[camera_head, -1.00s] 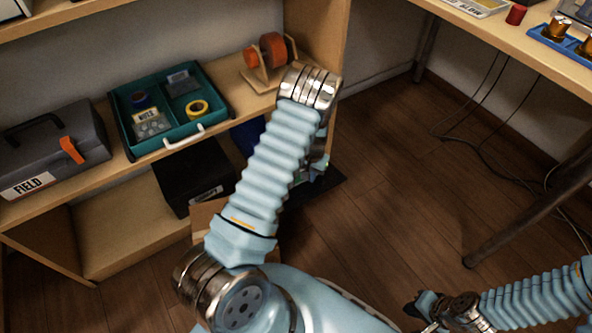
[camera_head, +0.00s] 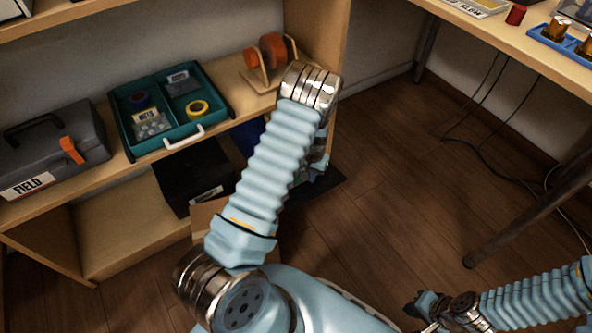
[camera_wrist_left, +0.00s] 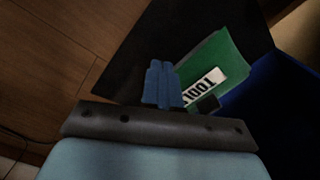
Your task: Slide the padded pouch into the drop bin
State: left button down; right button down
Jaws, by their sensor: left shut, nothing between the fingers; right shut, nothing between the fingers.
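A green pouch (camera_wrist_left: 216,62) with a white label reading "TOOL" shows in the left wrist view, beside a blue bin (camera_wrist_left: 280,105). Whether any of the pouch is over the bin's rim, I cannot tell. The bin also shows as a small blue patch (camera_head: 251,136) behind my left arm in the head view. My left gripper (camera_wrist_left: 161,66) is shut and empty, its blue fingers just left of the pouch; contact is unclear. My arm hides most of this area in the head view. My right gripper (camera_head: 422,304) is shut and empty at the bottom right.
A black mat (camera_wrist_left: 135,50) lies on the wooden floor. The shelf holds a grey toolbox (camera_head: 50,150), a teal tray (camera_head: 172,145) and an orange spool (camera_head: 268,55). A black box (camera_head: 190,180) stands below. A workbench (camera_head: 530,60) stands right, with cables and open floor beneath.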

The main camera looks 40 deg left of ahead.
aim_at(310, 185)
pick_arm(q)
jog(key=shift+f, duration=0.1)
dwell(0.4)
jog(key=shift+f+b, duration=1.65)
jog(key=shift+f, duration=0.25)
jog(key=shift+a, duration=0.15)
jog(key=shift+w+a+f+b, duration=0.1)
jog(key=shift+w+a+b, duration=0.15)
jog(key=shift+a, duration=0.3)
jog(key=shift+w+a+f+b, duration=0.1)
jog(key=shift+w+a+b, duration=0.15)
jog(key=shift+a, duration=0.25)
jog(key=shift+w+a+b, duration=0.15)
jog(key=shift+a+b, duration=0.2)
jog(key=shift+a, duration=0.3)
jog(key=shift+a, duration=0.1)
jog(key=shift+w+a+r+b, duration=0.1)
jog(key=shift+w+a+b, duration=0.3)
jog(key=shift+a, duration=0.3)
jog(key=shift+w+a+r+b, duration=0.1)
jog(key=shift+w+a+b, duration=0.2)
jog(key=shift+a+b, duration=0.3)
jog(key=shift+w+a+b, duration=0.35)
jog(key=shift+a+b, duration=0.05)
jog(key=shift+a, duration=0.4)
jog(key=shift+w+a+b, duration=0.3)
jog(key=shift+a+b, duration=0.1)
jog(key=shift+a, duration=0.4)
